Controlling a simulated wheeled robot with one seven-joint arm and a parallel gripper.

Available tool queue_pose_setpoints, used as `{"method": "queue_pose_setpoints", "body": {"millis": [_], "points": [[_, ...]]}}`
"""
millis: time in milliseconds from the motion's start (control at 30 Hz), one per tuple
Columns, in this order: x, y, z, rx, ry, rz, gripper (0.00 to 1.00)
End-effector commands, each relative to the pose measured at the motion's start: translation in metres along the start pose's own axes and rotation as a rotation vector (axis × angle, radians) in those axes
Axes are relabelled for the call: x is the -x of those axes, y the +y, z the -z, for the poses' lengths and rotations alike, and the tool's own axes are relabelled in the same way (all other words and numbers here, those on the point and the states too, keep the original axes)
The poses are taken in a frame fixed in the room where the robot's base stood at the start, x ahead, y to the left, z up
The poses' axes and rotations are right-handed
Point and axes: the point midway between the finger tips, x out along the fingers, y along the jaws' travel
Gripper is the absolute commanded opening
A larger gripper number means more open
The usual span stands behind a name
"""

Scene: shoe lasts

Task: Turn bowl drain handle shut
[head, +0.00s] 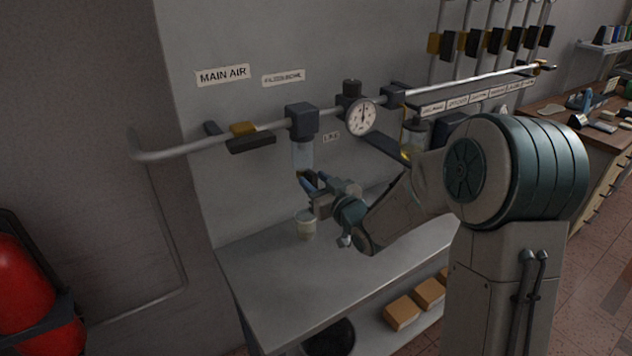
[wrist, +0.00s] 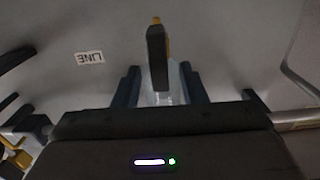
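The clear filter bowl (head: 303,153) hangs under a dark block (head: 302,120) on the wall pipe. My gripper (head: 306,180) is just below the bowl in the head view, and it hides most of the drain there. In the wrist view, a dark handle with a yellow end (wrist: 157,58) points away from a pale clear part (wrist: 165,98). My two fingers (wrist: 160,80) stand apart on either side of this handle, with a visible gap on each side. The gripper is open. Whether the handle lies fully between the fingertips in depth, I cannot tell.
A small cup (head: 306,225) stands on the grey bench (head: 270,285) below the gripper. A gauge (head: 361,116) and a main air lever (head: 249,142) sit on the pipe. A red extinguisher (head: 22,295) is at the left. The front of the bench is clear.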

Motion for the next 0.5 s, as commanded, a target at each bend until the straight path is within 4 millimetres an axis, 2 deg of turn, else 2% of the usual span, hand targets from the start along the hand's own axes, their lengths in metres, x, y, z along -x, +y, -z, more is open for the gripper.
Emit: {"method": "queue_pose_setpoints", "body": {"millis": [33, 133, 167, 500], "points": [[0.0001, 0.0000, 0.0000, 0.000, 0.000, 0.000, 0.30], [0.0002, 0.0000, 0.0000, 0.000, 0.000, 0.000, 0.02], [0.0003, 0.0001, 0.0000, 0.000, 0.000, 0.000, 0.00], [0.0005, 0.0008, -0.0003, -0.029, 0.000, -0.001, 0.00]]}}
